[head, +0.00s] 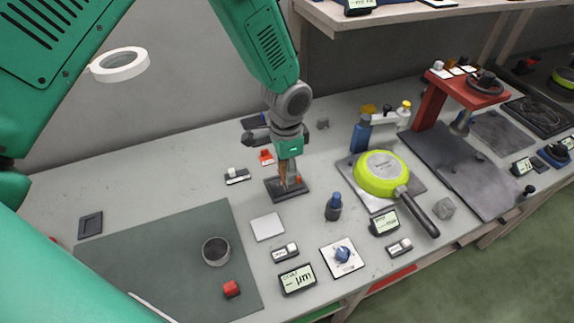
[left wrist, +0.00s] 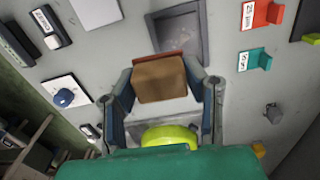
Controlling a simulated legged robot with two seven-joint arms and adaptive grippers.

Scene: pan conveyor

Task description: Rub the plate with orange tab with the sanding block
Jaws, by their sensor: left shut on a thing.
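My left gripper (head: 288,178) points down over a dark flat plate (head: 273,192). I cannot tell whether the block touches the plate. My right gripper is not in view.
A pale square (head: 267,226), a knob panel (head: 342,256) and a display (head: 297,279) lie in front.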

